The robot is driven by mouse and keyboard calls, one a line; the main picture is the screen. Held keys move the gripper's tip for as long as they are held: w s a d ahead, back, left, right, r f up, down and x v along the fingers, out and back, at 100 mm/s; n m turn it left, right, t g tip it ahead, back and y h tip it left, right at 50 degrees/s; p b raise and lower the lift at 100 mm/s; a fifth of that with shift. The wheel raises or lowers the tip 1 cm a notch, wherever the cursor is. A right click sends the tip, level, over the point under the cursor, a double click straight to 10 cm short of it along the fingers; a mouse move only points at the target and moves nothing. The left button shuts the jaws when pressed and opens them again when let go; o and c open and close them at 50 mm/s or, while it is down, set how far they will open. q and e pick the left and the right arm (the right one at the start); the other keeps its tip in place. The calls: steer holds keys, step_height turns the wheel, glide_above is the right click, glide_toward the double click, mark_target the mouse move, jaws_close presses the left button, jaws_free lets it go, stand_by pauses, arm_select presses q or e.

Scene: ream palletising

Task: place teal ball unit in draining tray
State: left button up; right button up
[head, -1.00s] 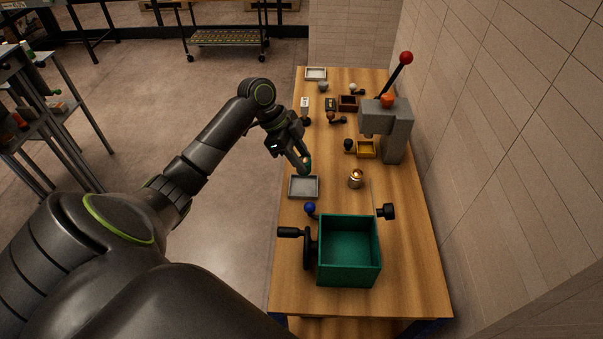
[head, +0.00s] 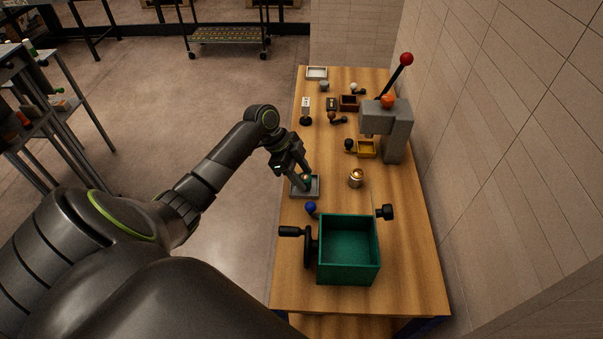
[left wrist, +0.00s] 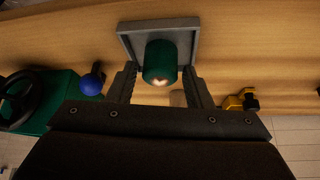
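The teal ball unit (left wrist: 160,62) shows in the left wrist view as a short dark green cylinder with a shiny metallic near end. It is in the grey draining tray (left wrist: 185,26), inside its rim. In the head view the tray (head: 317,194) lies at the table's left edge, and the unit (head: 308,179) is partly hidden by my fingers. My left gripper (left wrist: 160,72) is open, with a finger on each side of the unit and visible gaps between. It points down over the tray in the head view (head: 301,186). My right gripper is out of view.
A blue ball knob (head: 311,207) and a green box (head: 348,250) with a black handwheel stand nearer than the tray. A gold-coloured ball unit (head: 356,178) is to its right.

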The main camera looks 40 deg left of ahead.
arm_select(q)
steer(key=shift+o, duration=0.6)
steer(key=shift+r, duration=0.25)
steer(key=shift+a+r, duration=0.25)
steer(key=shift+a, duration=0.05)
steer(key=b+v, duration=0.3)
steer(key=v, duration=0.8)
steer(key=shift+s, duration=0.15)
